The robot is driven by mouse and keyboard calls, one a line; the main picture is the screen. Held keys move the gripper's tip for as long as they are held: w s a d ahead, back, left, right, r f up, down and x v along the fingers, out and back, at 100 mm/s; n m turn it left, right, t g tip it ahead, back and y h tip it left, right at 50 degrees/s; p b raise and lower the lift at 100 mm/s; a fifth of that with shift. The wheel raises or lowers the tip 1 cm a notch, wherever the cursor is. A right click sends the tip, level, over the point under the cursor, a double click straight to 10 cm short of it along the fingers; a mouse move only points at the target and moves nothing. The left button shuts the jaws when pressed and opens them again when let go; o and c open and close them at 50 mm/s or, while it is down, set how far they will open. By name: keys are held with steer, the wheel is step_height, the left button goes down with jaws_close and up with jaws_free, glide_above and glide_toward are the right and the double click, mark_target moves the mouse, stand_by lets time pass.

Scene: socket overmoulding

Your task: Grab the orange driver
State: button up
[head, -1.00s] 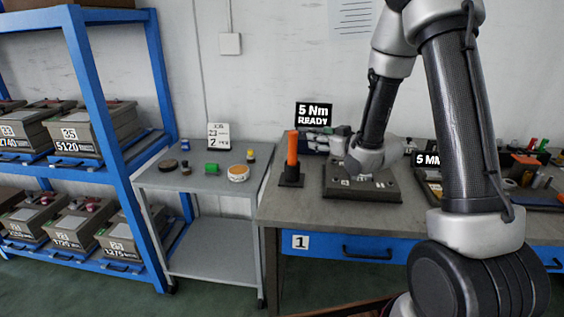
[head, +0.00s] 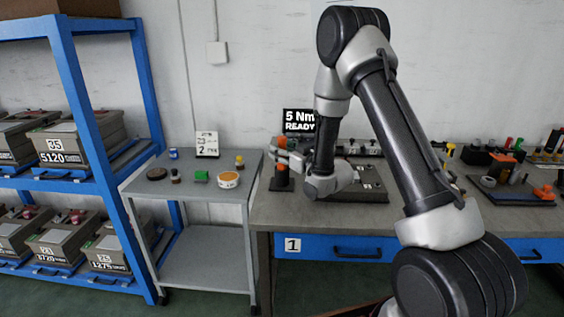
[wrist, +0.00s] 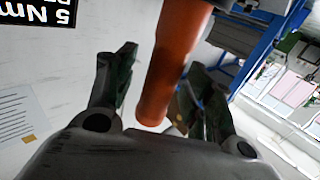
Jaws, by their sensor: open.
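The orange driver (head: 283,168) stands upright in its black holder (head: 281,184) at the left end of the workbench. My gripper (head: 283,153) is level with the driver's upper part in the head view and covers some of it. In the wrist view the orange shaft of the driver (wrist: 174,55) lies between the two spread fingers of my gripper (wrist: 163,68). Gaps show on both sides of the shaft, so the gripper is open and not clamped on it. The holder is out of the wrist view.
A "5 Nm READY" sign (head: 299,121) stands behind the driver. A grey side table (head: 205,211) with small parts and a blue rack (head: 130,200) are on the left.

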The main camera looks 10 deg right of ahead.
jaws_close()
steer(key=shift+r, duration=0.1)
